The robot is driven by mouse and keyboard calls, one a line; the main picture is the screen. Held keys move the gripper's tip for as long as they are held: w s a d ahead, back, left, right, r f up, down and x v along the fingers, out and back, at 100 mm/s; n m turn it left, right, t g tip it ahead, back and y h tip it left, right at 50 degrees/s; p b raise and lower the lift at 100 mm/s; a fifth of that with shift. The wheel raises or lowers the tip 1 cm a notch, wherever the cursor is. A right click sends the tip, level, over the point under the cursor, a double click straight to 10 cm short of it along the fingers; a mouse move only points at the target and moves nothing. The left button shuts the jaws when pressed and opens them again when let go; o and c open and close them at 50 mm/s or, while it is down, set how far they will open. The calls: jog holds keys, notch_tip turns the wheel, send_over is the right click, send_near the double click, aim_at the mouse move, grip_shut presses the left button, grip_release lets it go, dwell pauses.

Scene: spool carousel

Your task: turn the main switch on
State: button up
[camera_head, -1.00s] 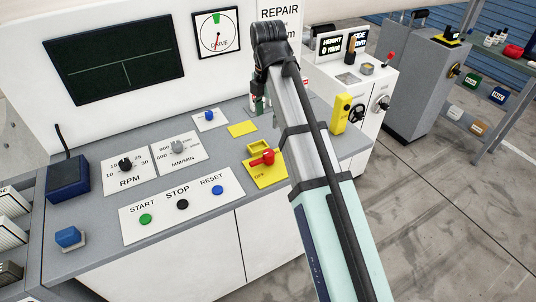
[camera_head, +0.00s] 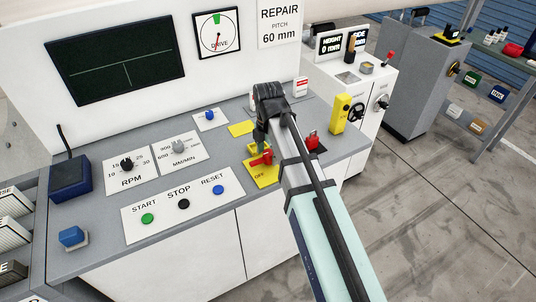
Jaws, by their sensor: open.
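The main switch (camera_head: 262,159) is a red handle on a yellow plate (camera_head: 267,180) on the grey console top. The handle lies pointing left, and the word OFF shows on the plate below it. My arm reaches in from the lower right. My gripper (camera_head: 260,142) points down just above and behind the red handle, over the upper part of the yellow plate. Its jaws are open and appear to hold nothing. The fingertips are small and partly hidden by my wrist, so I cannot tell whether they touch the handle.
Left of the switch are a white panel with start (camera_head: 147,218), stop (camera_head: 183,204) and reset (camera_head: 218,190) buttons, and two dials. A yellow tag (camera_head: 241,128) lies behind. The drive gauge (camera_head: 217,33) hangs on the back panel.

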jog(key=shift+f, duration=0.75)
jog(key=c, duration=1.1)
jog(key=shift+c, duration=0.2)
